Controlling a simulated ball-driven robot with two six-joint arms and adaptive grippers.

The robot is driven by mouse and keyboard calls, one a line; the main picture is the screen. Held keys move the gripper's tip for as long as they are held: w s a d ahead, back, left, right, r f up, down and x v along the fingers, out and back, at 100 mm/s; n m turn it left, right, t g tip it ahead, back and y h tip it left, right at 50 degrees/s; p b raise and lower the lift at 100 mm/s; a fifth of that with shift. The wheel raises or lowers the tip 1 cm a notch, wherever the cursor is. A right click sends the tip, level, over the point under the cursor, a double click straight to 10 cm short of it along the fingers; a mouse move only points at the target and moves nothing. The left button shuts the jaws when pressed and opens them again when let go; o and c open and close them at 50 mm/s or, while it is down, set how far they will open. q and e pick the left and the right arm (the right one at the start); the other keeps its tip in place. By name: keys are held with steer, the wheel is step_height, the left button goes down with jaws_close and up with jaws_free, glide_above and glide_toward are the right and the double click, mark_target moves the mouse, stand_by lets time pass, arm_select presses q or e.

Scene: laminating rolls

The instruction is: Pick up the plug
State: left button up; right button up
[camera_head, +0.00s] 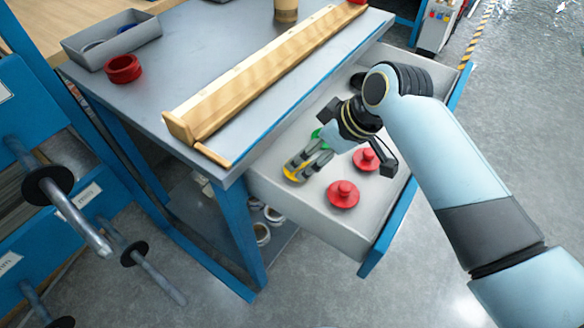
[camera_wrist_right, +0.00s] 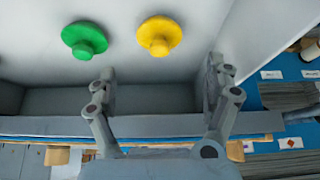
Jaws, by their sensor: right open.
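Several plugs with round flanges and knobs lie in the open drawer (camera_head: 272,187). Two red plugs are a nearer one (camera_head: 343,194) and one (camera_head: 366,159) farther back. A yellow plug (camera_head: 295,174) is partly covered by my right gripper (camera_head: 308,164), and a green plug (camera_head: 317,134) shows partly behind it. In the right wrist view, the yellow plug (camera_wrist_right: 160,36) lies ahead of the open, empty fingers (camera_wrist_right: 162,70), roughly centred between them. The green plug (camera_wrist_right: 85,40) lies to its left. My left gripper is out of view.
The drawer walls surround the plugs. On the grey tabletop (camera_head: 165,62) are a long wooden piece (camera_head: 262,75), a red ring (camera_head: 123,69) and a grey bin (camera_head: 112,38). A blue rack with rods (camera_head: 80,225) stands left. Open floor lies right.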

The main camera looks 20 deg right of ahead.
mark_target(299, 168)
steer(key=shift+x, duration=1.15)
steer(key=shift+w+a+f+b, duration=0.1)
steer(key=shift+f+b, duration=0.2)
steer(key=shift+f, duration=0.05)
steer(key=b+x, duration=0.1)
steer(key=x, duration=0.3)
steer(key=shift+f, duration=0.45)
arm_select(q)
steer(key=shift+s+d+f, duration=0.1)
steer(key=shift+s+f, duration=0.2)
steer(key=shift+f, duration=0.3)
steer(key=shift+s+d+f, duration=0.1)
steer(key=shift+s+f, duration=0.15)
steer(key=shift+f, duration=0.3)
arm_select(e)
steer(key=c, duration=1)
